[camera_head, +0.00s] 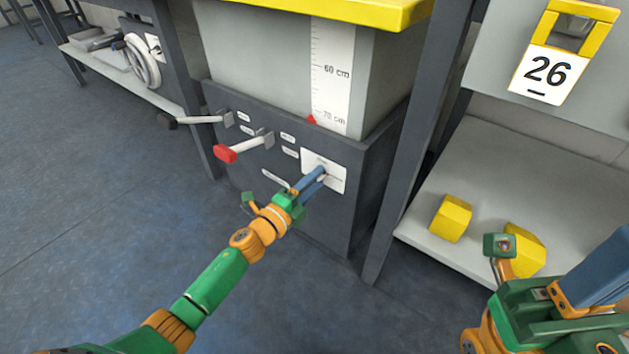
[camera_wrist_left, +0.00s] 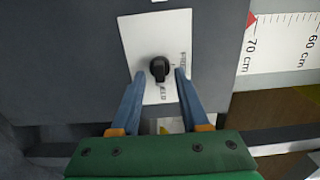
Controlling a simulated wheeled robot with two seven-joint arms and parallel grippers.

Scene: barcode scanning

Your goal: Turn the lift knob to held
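The lift knob (camera_wrist_left: 159,68) is a small black knob on a white label plate (camera_wrist_left: 135,40) on the dark front panel. Small lettering stands below and to the right of the knob; it is too blurred to read surely. My left gripper (camera_wrist_left: 160,78) is open, with one blue finger on each side of the knob's lower part. A gap shows on the left; the right finger is very close to the knob, and contact is unclear. In the head view my left gripper (camera_head: 321,174) reaches the plate (camera_head: 337,178) and hides the knob. My right gripper (camera_head: 606,262) is cut off at the lower right.
A red-ended lever (camera_head: 228,153) and a black-ended lever (camera_head: 170,121) stick out left of the plate. A height scale (camera_head: 330,75) with a red pointer is above it. A table leg (camera_head: 402,170) and a shelf with yellow blocks (camera_head: 451,218) are to the right.

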